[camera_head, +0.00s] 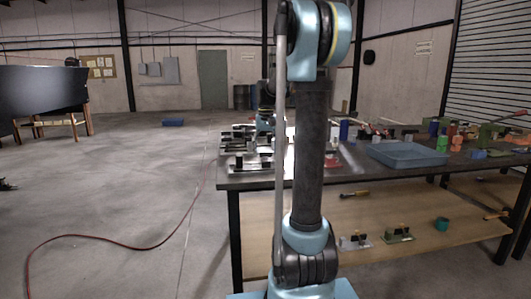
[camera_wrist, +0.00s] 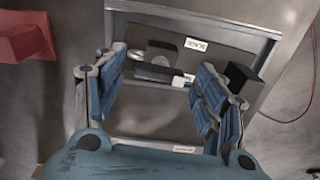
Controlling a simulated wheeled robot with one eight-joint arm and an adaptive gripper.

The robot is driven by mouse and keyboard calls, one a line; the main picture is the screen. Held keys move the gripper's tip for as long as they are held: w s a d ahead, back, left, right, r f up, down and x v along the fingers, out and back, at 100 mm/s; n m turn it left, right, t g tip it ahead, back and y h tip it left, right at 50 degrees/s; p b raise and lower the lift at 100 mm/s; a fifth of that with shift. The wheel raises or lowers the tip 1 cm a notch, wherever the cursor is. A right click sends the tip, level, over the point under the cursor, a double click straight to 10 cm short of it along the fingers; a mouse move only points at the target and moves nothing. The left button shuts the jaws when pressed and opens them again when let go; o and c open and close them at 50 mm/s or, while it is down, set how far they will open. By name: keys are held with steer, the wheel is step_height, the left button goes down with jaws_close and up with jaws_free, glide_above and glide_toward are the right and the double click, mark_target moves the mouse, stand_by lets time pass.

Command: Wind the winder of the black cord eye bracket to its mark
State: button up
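In the wrist view a dark bracket plate (camera_wrist: 225,62) lies on a grey tray-like base, with a small white tag that seems to read BLACK (camera_wrist: 197,44). On the plate sit a round grey-and-dark part (camera_wrist: 162,48) and a dark bar with a pale end (camera_wrist: 158,74); I cannot tell which is the winder. A black block (camera_wrist: 241,76) stands at the right. My gripper (camera_wrist: 162,70) is above the plate, its two blue fingers wide apart on either side of the bar, with no clear contact. The mark cannot be made out. In the head view my arm hides much of this area.
A red block (camera_wrist: 25,38) is at the left of the wrist view. In the head view several bracket fixtures (camera_head: 250,161) stand on the bench's left end. A blue tray (camera_head: 407,154) and several coloured items lie to the right. A red cable (camera_head: 110,238) crosses the floor.

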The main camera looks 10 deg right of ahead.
step_height(320, 180, up, 12)
stand_by(0.8)
steer(key=shift+f, duration=0.1)
steer(key=s+f+t, duration=0.1)
steer(key=s+f, duration=0.4)
steer(key=s, duration=0.5)
steer(key=s+f, duration=0.6)
steer(key=s, duration=0.4)
steer(key=s+f+n+t, duration=0.1)
steer(key=s+f, duration=1.4)
steer(key=f, duration=0.2)
steer(key=shift+f, duration=0.3)
